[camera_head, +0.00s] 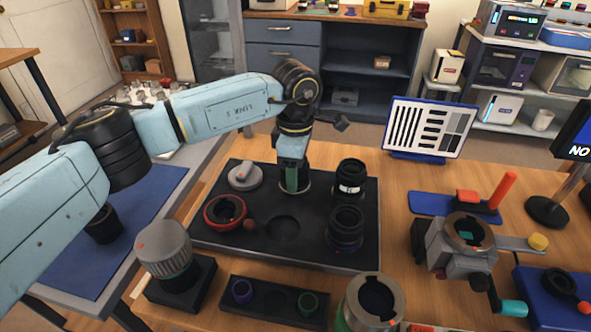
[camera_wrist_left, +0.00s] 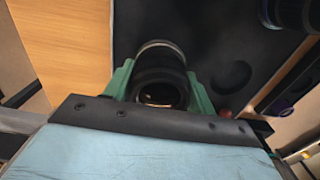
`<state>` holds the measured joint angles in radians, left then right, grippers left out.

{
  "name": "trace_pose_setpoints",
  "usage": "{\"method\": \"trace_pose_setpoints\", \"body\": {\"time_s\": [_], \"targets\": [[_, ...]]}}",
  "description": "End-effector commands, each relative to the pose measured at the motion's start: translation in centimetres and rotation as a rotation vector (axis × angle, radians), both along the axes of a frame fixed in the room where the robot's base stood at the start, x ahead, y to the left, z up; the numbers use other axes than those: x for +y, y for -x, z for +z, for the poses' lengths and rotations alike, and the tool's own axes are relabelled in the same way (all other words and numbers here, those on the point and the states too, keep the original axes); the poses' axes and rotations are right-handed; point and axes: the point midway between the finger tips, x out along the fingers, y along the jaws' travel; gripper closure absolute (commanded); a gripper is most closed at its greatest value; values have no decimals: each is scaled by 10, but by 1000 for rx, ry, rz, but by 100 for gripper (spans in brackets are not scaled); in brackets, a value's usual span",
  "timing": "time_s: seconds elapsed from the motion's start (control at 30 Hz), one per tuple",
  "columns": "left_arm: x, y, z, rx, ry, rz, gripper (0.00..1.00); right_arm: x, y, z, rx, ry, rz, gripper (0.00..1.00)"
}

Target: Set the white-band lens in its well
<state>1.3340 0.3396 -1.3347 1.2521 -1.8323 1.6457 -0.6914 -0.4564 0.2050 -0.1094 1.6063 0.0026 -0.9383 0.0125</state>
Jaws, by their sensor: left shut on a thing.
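My left gripper (camera_head: 293,183) points down at the back middle of the black tray (camera_head: 215,228). Its green fingers are shut on a dark lens that has a pale, whitish band near its lower end. In the left wrist view this white-band lens (camera_wrist_left: 161,72) sits upright between the fingers. The fingers hide most of it in the head view, and I cannot tell how deep it sits in a well. An empty round well (camera_head: 283,229) shows at the tray's front middle. My right gripper is not in view.
Right of the gripper stands another dark lens (camera_head: 351,177) with a bright white ring, and before it a blue-ringed lens (camera_head: 345,225). A grey cap (camera_head: 245,176) and a red ring (camera_head: 224,211) lie left. A striped chart (camera_head: 430,128) stands behind, right.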

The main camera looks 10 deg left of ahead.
Motion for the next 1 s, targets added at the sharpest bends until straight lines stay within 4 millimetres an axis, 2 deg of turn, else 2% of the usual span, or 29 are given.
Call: {"method": "trace_pose_setpoints", "body": {"time_s": [0.2,0.23,0.4,0.77,0.87,1.0], "targets": [[0,0,-2,-1,1,0,81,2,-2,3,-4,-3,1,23],[0,0,-3,0,0,0,42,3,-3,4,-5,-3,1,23],[0,0,-2,0,0,0,23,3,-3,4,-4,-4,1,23],[0,0,1,0,0,0,23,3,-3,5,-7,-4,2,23],[0,-1,17,-4,1,1,23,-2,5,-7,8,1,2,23],[0,-1,49,-5,1,1,23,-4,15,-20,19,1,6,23]]}}
